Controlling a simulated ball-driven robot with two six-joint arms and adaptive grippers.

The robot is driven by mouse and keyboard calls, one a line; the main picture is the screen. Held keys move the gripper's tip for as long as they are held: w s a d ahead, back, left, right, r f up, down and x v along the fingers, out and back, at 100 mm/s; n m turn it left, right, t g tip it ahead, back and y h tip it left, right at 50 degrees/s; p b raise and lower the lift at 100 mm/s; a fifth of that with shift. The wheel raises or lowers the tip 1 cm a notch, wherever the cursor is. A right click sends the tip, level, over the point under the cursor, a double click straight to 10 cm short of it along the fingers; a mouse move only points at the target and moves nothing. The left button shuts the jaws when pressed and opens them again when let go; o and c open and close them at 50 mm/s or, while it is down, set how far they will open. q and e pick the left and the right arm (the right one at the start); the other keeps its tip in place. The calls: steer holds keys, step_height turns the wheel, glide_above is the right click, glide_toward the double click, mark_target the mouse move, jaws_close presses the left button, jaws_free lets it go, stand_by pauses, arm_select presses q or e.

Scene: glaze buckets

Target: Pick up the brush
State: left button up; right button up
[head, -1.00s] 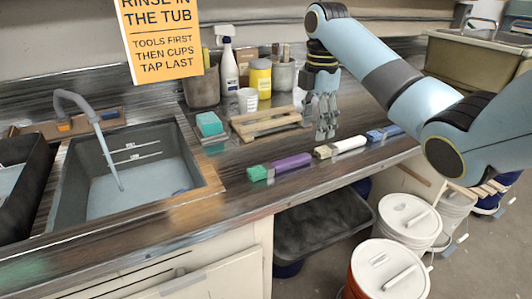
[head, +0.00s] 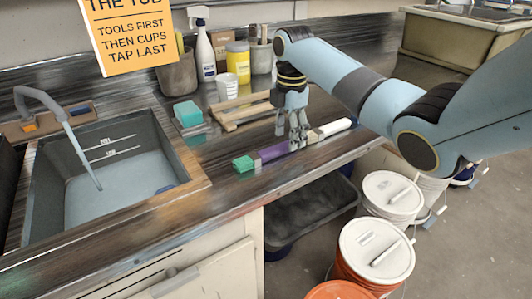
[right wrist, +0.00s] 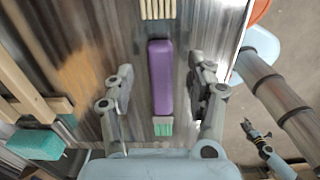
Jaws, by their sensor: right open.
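A brush with a purple handle and green bristles (head: 245,163) lies on the counter near its front edge. In the right wrist view its purple handle (right wrist: 161,78) lies between the fingers of my right gripper (right wrist: 163,92), one on each side with gaps. In the head view my right gripper (head: 298,143) points down at the right end of this brush and is open.
A wooden rack (head: 241,110) and a teal sponge (head: 188,113) stand behind the brushes. A sink (head: 118,190) is to the left. Spray bottle (head: 204,50) and yellow jar (head: 238,65) stand at the back. Lidded buckets (head: 375,250) are on the floor.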

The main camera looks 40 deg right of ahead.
steer(key=shift+f, duration=1.25)
steer(key=c, duration=1.1)
jaws_close()
steer(key=shift+r, duration=0.15)
